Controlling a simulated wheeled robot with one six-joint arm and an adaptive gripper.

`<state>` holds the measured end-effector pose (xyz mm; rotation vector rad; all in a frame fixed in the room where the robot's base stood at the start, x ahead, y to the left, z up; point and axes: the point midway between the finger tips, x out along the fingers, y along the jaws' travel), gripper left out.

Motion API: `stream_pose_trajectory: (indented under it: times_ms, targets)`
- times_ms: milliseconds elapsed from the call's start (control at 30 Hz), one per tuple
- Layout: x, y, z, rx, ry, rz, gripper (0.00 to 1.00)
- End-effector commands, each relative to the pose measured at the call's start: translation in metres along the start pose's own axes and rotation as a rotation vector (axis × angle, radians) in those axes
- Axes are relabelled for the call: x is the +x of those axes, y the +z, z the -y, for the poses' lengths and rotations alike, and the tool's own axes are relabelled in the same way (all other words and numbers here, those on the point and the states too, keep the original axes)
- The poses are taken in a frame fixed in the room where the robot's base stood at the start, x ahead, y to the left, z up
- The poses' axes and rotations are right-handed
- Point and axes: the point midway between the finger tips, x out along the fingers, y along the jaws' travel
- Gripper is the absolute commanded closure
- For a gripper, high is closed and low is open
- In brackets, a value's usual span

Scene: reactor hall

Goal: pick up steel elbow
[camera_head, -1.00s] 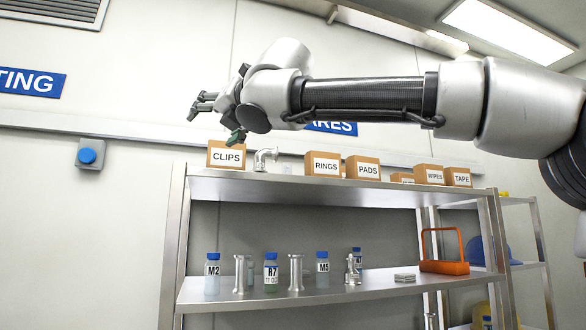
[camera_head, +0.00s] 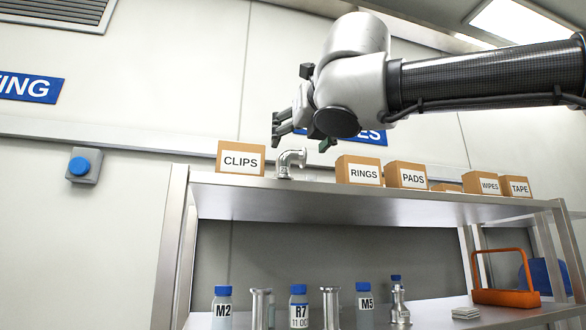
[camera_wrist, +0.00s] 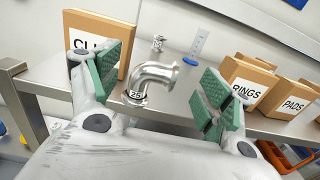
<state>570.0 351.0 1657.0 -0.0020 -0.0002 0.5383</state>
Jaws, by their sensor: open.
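The steel elbow (camera_head: 290,162) stands on the top shelf, just right of the CLIPS box. It is a shiny bent pipe with a flange, and its upper opening faces right. My gripper (camera_head: 283,130) is open and empty, above the shelf and close to the elbow. In the wrist view my gripper (camera_wrist: 160,88) has its fingers spread wide, one on each side of the elbow, with no contact that I can see.
The CLIPS box (camera_head: 240,158) is close on the left, partly behind a finger in the wrist view. The RINGS box (camera_head: 360,170) and PADS box (camera_head: 405,175) stand to the right. A small metal fitting (camera_wrist: 158,43) and a blue-white marked strip (camera_wrist: 198,43) are behind the elbow.

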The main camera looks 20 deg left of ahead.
Motion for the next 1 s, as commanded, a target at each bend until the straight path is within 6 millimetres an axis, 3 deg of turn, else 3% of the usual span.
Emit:
stream_pose_trajectory:
  times_ms: [333, 600, 900, 1000]
  targets:
    - [0.047, -0.001, 0.002, 0.0, -0.001, -0.001, 0.21]
    - [0.052, -0.001, 0.002, 0.002, 0.001, 0.0, 0.23]
    - [0.052, 0.0, 0.002, 0.002, 0.001, 0.001, 0.75]
    - [0.052, 0.0, 0.002, 0.002, 0.001, 0.001, 0.76]
